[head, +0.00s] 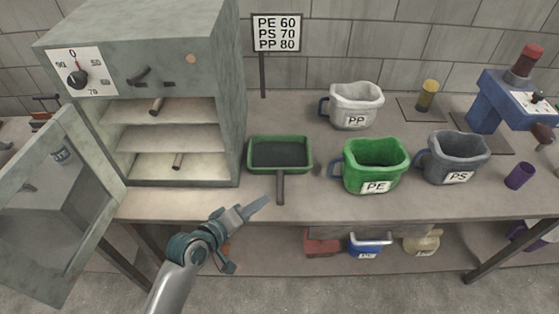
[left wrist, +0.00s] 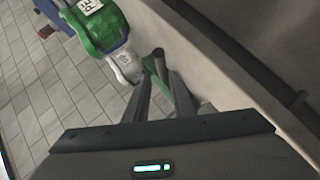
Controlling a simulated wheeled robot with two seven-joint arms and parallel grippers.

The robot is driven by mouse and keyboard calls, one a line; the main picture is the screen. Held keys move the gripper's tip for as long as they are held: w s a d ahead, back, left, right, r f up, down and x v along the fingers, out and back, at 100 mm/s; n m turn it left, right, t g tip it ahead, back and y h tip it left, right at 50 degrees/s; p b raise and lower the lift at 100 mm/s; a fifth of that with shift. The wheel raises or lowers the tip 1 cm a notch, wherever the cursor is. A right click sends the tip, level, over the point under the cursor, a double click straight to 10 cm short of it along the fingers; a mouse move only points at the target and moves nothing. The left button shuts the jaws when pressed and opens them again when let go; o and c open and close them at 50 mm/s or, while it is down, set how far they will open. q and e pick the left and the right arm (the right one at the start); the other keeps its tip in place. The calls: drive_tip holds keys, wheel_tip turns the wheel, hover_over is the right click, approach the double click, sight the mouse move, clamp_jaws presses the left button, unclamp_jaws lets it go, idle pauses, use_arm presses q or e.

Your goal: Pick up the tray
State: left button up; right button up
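The tray (head: 251,154) is shallow, with a green rim and dark inside. It lies flat on the workbench between the oven and the green bucket, its handle (head: 280,189) pointing to the front edge. My left gripper (head: 262,204) is just left of and in front of the handle's end, its fingers pointing toward it. In the left wrist view, the two fingers (left wrist: 158,80) are apart with nothing held; the dark handle end (left wrist: 158,53) shows beyond their tips, and a green strip shows between them. My right gripper is not in view.
A grey oven (head: 150,60) with its door (head: 60,210) hanging open stands at left. Buckets marked PP (head: 355,105), PE (head: 375,165) and PS (head: 455,158) stand to the right of the tray. A temperature sign (head: 277,33) stands behind it. Containers sit on the lower shelf.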

use_arm(q)
drive_tip(key=shift+p+x, duration=0.3)
drive_tip(key=shift+x, duration=1.35)
drive_tip(key=shift+d, duration=0.15)
drive_tip(key=shift+w+d+f+p, duration=0.3)
drive_tip(key=shift+d+p, duration=0.1)
drive_tip(key=p+x, duration=0.1)
drive_tip(key=x, duration=0.1)
drive_tip(key=shift+d+f, duration=0.25)
drive_tip(key=shift+d, duration=0.05)
drive_tip(key=shift+w+d+f, duration=0.35)
drive_tip(key=shift+w, duration=0.15)
drive_tip(key=shift+r, duration=0.1)
clamp_jaws()
